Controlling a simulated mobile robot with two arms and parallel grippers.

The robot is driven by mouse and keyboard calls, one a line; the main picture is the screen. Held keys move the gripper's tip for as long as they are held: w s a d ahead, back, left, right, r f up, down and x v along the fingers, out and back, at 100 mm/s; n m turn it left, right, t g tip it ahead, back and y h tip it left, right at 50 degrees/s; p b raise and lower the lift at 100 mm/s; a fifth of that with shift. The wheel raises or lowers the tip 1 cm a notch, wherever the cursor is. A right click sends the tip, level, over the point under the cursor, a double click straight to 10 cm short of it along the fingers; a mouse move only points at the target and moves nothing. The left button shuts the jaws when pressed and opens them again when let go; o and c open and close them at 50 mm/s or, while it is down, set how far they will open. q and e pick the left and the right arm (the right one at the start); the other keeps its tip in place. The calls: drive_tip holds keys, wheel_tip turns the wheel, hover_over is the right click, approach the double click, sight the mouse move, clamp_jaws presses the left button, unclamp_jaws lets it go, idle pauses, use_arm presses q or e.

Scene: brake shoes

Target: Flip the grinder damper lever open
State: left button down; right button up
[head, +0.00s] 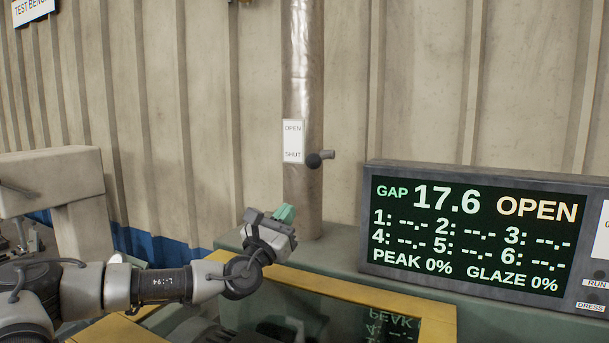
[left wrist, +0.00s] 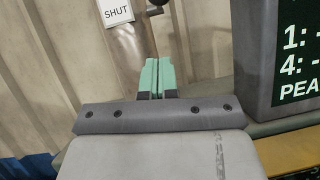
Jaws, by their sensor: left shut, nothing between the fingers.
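The damper lever (head: 316,159) is a short grey arm with a dark round knob on the vertical metal duct (head: 303,80). It sits beside the lower, SHUT end of the white OPEN/SHUT label (head: 293,141). My left gripper (head: 285,212) is below and left of the lever, apart from it, with green fingertips. In the left wrist view its fingers (left wrist: 158,76) are together and empty, pointing toward the duct. The knob (left wrist: 153,9) and the SHUT label (left wrist: 116,12) show at the top of that view. My right gripper is not in view.
A display box (head: 480,240) reading GAP 17.6 OPEN stands right of the duct. A yellow-framed machine top with a dark glass panel (head: 330,312) lies below the gripper. A corrugated wall (head: 430,80) is behind. The space around the lever looks clear.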

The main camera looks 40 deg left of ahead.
sight(318, 157)
use_arm(q)
drive_tip(key=w+r+p, duration=0.6)
drive_tip(key=p, duration=0.2)
drive_tip(key=shift+w+a+r, duration=0.2)
drive_tip(key=shift+a, duration=0.15)
idle(0.4)
